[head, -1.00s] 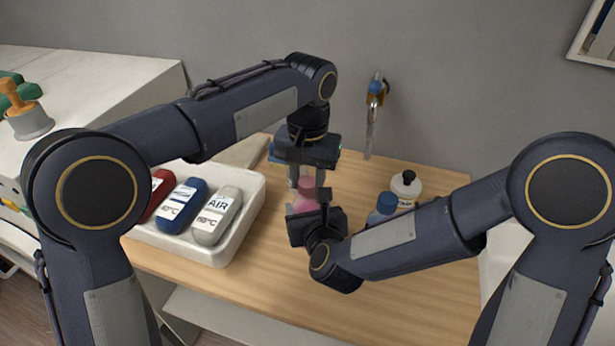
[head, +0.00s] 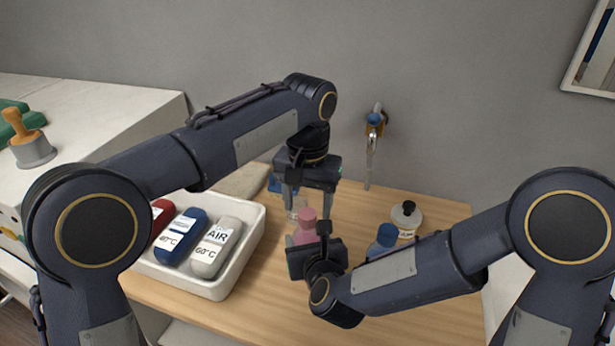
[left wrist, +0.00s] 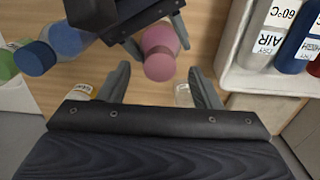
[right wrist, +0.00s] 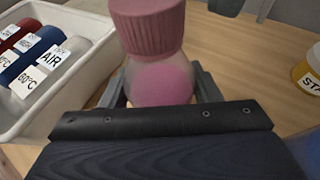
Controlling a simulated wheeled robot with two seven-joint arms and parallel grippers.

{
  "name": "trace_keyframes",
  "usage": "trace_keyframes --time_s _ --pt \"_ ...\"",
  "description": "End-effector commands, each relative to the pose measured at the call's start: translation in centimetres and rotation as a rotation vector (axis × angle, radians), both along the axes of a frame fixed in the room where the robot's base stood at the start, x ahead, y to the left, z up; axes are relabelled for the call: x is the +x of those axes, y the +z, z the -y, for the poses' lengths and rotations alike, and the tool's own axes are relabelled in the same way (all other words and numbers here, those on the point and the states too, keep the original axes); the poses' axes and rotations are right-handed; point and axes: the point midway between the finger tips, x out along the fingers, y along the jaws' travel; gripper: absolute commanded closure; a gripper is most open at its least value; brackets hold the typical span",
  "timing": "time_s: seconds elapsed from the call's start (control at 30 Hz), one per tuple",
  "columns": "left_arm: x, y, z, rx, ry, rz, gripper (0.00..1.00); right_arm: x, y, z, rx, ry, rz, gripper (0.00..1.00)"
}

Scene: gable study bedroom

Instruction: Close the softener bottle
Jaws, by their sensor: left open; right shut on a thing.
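The softener bottle (right wrist: 160,78) is see-through with pink inside, and a ribbed pink cap (right wrist: 147,25) sits on its top. In the head view its cap (head: 307,216) shows below my left gripper. My right gripper (head: 316,240) is shut on the bottle's body, which stands about upright; its fingers (right wrist: 160,92) flank the body in the right wrist view. My left gripper (head: 308,203) points down over the cap and is open. Whether the cap is fully seated I cannot tell.
A white tray (head: 257,232) with red, blue and grey bottles stands at left. A blue-capped bottle (head: 385,240) and a black-capped white bottle (head: 407,218) stand at right, close to my right arm.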

Motion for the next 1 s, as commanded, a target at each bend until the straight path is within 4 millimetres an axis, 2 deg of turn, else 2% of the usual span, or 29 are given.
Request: trace_keyframes --time_s 0.2,0.4,0.6,0.87,0.9,1.0 --pt "0.1 4.9 0.1 -0.003 -0.001 0.004 0.42 0.0 0.0 0.0 0.0 0.0 0.001 1.0" --pt "0.1 8.3 0.1 -0.002 0.0 0.003 0.42 0.0 0.0 0.0 0.0 0.0 0.001 1.0" --pt "0.0 9.6 0.0 0.0 -0.002 0.0 0.42 0.0 0.0 0.0 0.0 0.0 0.001 1.0" --pt "0.0 9.8 0.0 0.0 -0.002 0.0 0.42 0.0 0.0 0.0 0.0 0.0 0.001 1.0" --pt "0.0 9.8 0.0 0.0 -0.001 0.0 0.42 0.0 0.0 0.0 0.0 0.0 0.001 0.42" --pt "0.0 9.8 0.0 0.0 -0.001 0.0 0.42 0.0 0.0 0.0 0.0 0.0 0.001 0.29"
